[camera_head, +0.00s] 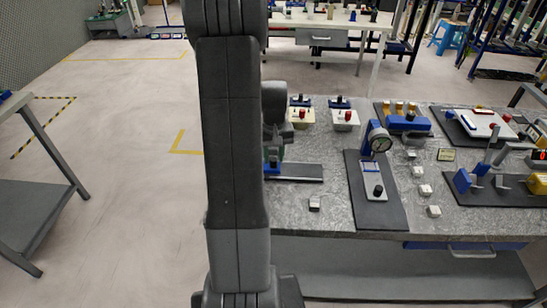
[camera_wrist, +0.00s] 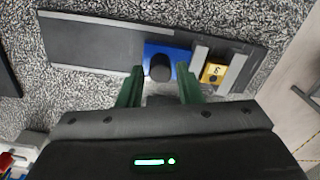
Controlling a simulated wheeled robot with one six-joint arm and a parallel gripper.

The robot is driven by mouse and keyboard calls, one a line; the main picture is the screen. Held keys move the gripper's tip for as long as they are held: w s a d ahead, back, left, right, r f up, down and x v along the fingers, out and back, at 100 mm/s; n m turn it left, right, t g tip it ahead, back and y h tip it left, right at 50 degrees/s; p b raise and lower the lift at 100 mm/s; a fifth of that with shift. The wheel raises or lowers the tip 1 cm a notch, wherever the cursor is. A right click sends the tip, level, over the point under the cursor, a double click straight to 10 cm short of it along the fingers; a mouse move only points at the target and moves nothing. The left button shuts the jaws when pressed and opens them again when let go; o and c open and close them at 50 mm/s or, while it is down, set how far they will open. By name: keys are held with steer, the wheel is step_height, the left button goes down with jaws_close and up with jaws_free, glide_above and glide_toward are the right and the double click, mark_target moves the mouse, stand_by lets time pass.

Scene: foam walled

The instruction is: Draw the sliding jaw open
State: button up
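The sliding jaw is a blue block (camera_wrist: 178,53) with an upright black knob (camera_wrist: 159,67), on a dark base plate (camera_wrist: 95,45) in the wrist view. A grey upright plate (camera_wrist: 199,62) stands at its right side, and a second one (camera_wrist: 238,73) stands further right. A yellow block (camera_wrist: 212,73) sits between these two plates. My gripper (camera_wrist: 160,72) is open, with its green fingers on either side of the knob; I cannot tell whether they touch it. In the head view the base plate (camera_head: 301,171) shows, but my arm hides most of the device.
The grey speckled bench (camera_head: 325,222) carries a small white block (camera_head: 314,204), a gauge stand (camera_head: 378,141) on a dark plate and several other devices to the right. White boxes with red knobs (camera_head: 345,117) stand behind. Open floor lies left of the bench.

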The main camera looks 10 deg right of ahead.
steer(key=shift+f, duration=0.85)
jaws_close()
steer(key=shift+s+d, duration=0.25)
steer(key=shift+d, duration=0.55)
steer(key=shift+s+d, duration=0.25)
steer(key=shift+d, duration=0.55)
jaws_free()
